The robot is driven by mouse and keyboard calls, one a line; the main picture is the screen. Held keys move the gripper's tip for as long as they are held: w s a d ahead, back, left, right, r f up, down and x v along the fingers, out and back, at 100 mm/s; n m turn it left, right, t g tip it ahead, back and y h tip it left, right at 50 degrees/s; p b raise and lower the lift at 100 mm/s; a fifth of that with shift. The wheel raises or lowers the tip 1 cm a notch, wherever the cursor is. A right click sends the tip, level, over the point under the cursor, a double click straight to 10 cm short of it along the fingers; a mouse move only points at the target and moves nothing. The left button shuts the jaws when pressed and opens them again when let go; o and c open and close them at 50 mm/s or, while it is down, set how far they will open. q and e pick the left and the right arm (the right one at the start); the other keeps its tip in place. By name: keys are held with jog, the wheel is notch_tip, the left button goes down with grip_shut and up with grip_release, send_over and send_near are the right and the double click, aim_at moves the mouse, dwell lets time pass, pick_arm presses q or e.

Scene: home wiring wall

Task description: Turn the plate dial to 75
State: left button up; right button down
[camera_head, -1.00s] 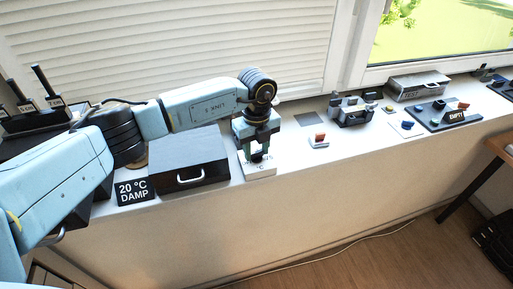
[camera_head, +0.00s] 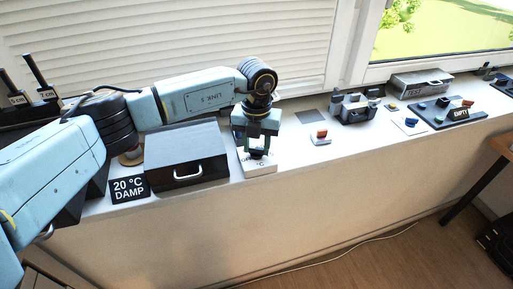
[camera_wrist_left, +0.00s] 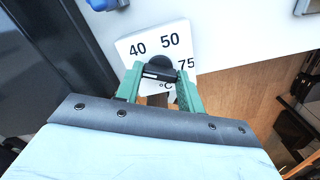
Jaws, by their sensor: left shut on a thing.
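The plate dial (camera_wrist_left: 150,47) is a white plate marked 40, 50, 75 and °C in the left wrist view. In the head view the plate (camera_head: 261,169) sits at the front of the sill, right of a dark box. Its black knob (camera_wrist_left: 160,67) stands between the green fingers of my left gripper (camera_wrist_left: 159,84). The gripper is shut on the knob; in the head view my left gripper (camera_head: 258,151) is over the plate. The fingers hide part of the plate, and I cannot tell which number the knob points to. My right gripper is not in view.
A dark box (camera_head: 187,170) with a white handle and a "20 °C DAMP" sign (camera_head: 129,189) stand left of the plate. A red-topped block (camera_head: 320,136) and a grey device (camera_head: 354,109) lie to the right. The sill's front edge is close to the plate.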

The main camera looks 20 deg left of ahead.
pick_arm(q)
jog(key=m+b, duration=0.2)
jog(key=m, duration=0.2)
jog(key=shift+m, duration=0.3)
jog(key=m+b, duration=0.1)
jog(key=m, duration=0.2)
jog(key=shift+m+b, duration=0.3)
jog(key=shift+b, duration=0.05)
jog(key=m+b, duration=0.1)
jog(key=m, duration=0.3)
jog(key=shift+b, duration=0.4)
jog(key=m+b, duration=0.1)
jog(key=m, duration=0.3)
jog(key=shift+w+m+b, duration=0.1)
jog(key=shift+m+b, duration=0.2)
jog(key=shift+m, duration=0.7)
jog(key=m, duration=0.2)
jog(key=shift+m+b, duration=0.3)
jog(key=shift+m, duration=0.5)
jog(key=m+b, duration=0.1)
jog(key=m, duration=0.4)
jog(key=shift+r, duration=0.1)
jog(key=m, duration=0.4)
jog(key=shift+m+b, duration=0.3)
jog(key=shift+m, duration=0.2)
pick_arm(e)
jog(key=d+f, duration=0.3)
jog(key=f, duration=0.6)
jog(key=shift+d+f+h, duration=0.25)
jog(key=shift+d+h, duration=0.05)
